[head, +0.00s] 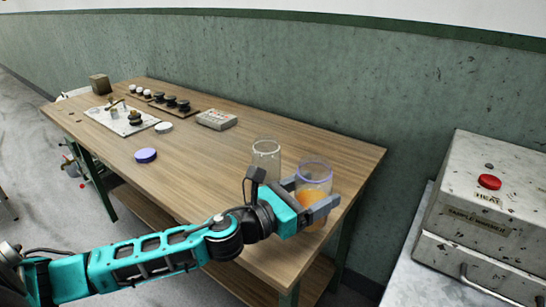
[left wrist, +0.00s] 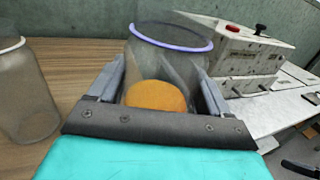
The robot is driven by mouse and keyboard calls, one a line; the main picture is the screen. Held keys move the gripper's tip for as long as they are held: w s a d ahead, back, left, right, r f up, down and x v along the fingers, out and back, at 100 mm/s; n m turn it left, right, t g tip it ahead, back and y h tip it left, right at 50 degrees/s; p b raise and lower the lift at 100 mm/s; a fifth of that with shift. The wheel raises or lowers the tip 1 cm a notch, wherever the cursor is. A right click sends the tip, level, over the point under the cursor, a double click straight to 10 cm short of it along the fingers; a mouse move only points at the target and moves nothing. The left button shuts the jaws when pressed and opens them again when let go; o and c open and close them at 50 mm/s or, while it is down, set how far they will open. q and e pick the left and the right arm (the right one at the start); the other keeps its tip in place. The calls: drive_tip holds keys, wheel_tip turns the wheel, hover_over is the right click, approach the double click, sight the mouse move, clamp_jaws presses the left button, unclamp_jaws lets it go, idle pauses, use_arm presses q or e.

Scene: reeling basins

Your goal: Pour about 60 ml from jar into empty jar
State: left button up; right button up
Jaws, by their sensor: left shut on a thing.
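My left gripper (head: 308,204) is shut on a clear jar with a purple rim (head: 313,172), which holds orange liquid in its lower part. The jar looks about upright at the right end of the wooden table; I cannot tell whether it touches the top. In the left wrist view this jar (left wrist: 168,60) sits between the fingers, the orange (left wrist: 156,96) low inside. An empty clear jar with a pale rim (head: 266,157) stands on the table just left of it, and also shows at the left of the left wrist view (left wrist: 26,100). My right gripper is not in view.
The wooden table (head: 215,160) has a purple lid (head: 146,155), a pale lid (head: 164,127), a white board (head: 105,118), a box (head: 216,119) and dark-topped pieces on a tray (head: 176,104). A metal machine with a red button (head: 489,182) stands to the right, across a gap.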

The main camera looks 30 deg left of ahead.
use_arm(q)
drive_tip(key=w+a+m+g+h+b, duration=0.1)
drive_tip(key=w+a+m+h+b, duration=0.1)
drive_tip(key=w+a+h+b, duration=0.1)
drive_tip(key=shift+w+a+f+g+b, duration=0.4)
drive_tip(key=shift+w+a, duration=0.1)
drive_tip(key=shift+a, duration=0.55)
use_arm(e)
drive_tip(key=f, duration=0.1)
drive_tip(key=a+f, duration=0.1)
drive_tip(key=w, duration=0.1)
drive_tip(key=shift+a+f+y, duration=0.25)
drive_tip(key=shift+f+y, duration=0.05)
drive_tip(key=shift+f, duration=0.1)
use_arm(q)
drive_tip(key=shift+r, duration=0.1)
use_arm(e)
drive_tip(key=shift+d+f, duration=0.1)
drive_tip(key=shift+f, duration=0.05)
